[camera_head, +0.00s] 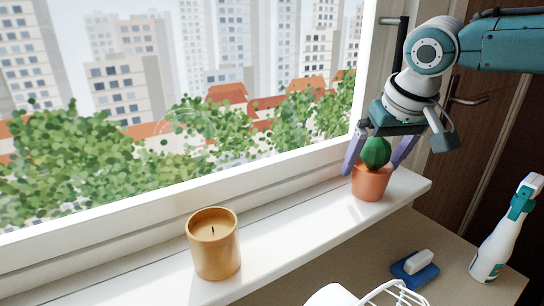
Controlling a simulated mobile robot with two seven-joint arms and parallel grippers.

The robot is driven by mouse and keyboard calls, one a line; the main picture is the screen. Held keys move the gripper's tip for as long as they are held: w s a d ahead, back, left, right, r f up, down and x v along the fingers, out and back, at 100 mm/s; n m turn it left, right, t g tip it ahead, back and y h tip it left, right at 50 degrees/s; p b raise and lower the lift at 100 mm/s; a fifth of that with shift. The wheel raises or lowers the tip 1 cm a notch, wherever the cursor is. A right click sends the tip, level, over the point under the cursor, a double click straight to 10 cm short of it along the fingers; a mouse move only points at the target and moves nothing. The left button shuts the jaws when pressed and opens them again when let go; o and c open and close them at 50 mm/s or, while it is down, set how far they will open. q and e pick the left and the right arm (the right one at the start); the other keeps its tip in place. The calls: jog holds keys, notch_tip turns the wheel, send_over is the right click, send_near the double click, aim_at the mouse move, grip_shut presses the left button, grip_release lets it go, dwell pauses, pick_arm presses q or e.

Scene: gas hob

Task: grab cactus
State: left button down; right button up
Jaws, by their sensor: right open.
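A round green cactus (376,152) grows in a terracotta pot (370,183), upright on the white windowsill near its right end. My right gripper (372,168) points down over the plant from the upper right. Its two purple fingers are apart, one on each side of the cactus, reaching to about the pot's rim. I cannot tell whether either finger touches the cactus or pot. My left gripper is not in view.
A gold candle (213,244) stands on the windowsill (290,226) to the left. A spray bottle (507,230) and a blue-and-white sponge or brush (415,268) are on the lower counter. A white wire rack (392,293) shows at the bottom edge. The window is behind the sill.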

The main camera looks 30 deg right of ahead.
jog(key=shift+r, duration=0.1)
jog(key=c, duration=1.3)
